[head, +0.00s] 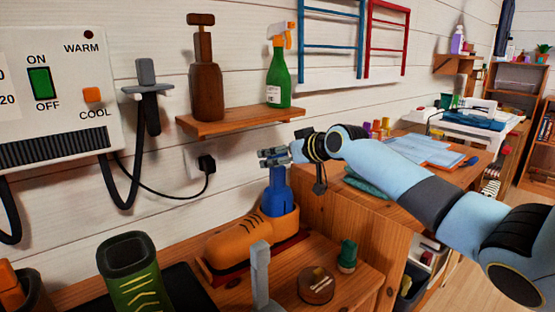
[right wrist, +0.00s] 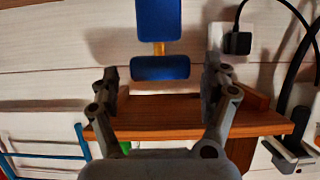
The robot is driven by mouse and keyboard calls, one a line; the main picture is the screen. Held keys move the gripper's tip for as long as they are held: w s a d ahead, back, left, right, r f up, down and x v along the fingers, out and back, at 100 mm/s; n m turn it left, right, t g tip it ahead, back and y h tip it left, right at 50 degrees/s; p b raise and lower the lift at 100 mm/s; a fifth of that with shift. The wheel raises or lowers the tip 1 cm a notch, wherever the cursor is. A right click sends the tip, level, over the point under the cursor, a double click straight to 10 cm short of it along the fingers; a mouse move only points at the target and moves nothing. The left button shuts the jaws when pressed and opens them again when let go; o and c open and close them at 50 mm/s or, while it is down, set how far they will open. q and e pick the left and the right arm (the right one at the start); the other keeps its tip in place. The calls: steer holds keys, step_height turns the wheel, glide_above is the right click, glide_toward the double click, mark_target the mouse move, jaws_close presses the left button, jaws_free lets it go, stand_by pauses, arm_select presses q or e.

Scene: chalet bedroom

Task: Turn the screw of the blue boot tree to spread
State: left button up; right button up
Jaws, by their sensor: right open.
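The blue boot tree (head: 279,196) stands upright in the opening of an orange boot (head: 232,243) on the wooden bench. In the right wrist view, the blue boot tree (right wrist: 158,18) shows as a block joined by a short yellow screw (right wrist: 159,48) to a blue crossbar handle (right wrist: 160,68). My right gripper (head: 272,156) is at the top of the boot tree. Its open fingers, also in the right wrist view (right wrist: 161,78), stand on either side of the handle, with a gap on each side. In the head view the gripper hides the handle. My left gripper is not in view.
A green boot (head: 130,270) stands left of the orange boot. A round wooden tin (head: 316,285), a small green pot (head: 347,256) and a grey upright piece (head: 261,270) are in front. A wall shelf (head: 240,119) holding bottles is above and behind the gripper.

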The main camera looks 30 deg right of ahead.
steer(key=shift+w+a+f, duration=0.1)
steer(key=shift+w+f, duration=0.15)
steer(key=shift+w, duration=0.35)
steer(key=c, duration=1.2)
steer(key=h+p, duration=0.1)
steer(key=p, duration=0.1)
steer(key=shift+r+m+p, duration=0.3)
steer(key=shift+m+p, duration=0.1)
steer(key=shift+f, duration=0.25)
